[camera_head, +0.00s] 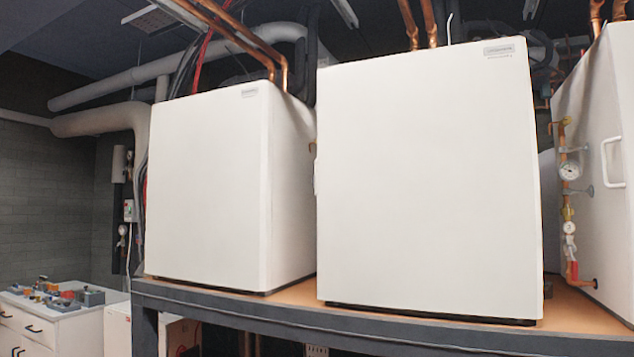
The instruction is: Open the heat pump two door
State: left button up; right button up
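Three large white heat pump cabinets stand on a raised bench: a left one (205,190), a middle one (425,180) and a right one (590,190) partly cut off by the frame edge. I cannot read a number on any, so I cannot tell which is heat pump two. The left and middle fronts look closed and flat, each with a small label at the top right. A thin light part (316,176) shows at the middle cabinet's left edge. The right cabinet has a white bar handle (606,162) on its visible face. Neither of my grippers is in view.
The bench has a wooden top (578,312) and a dark metal front rail (250,310). Copper pipes (240,35) run above the cabinets. Gauges (569,170) and valves sit left of the right cabinet. A white drawer unit (50,325) with parts on top stands at lower left.

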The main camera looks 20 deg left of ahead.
aim_at(426, 184)
jog(key=i+j, duration=0.1)
jog(key=i, duration=0.75)
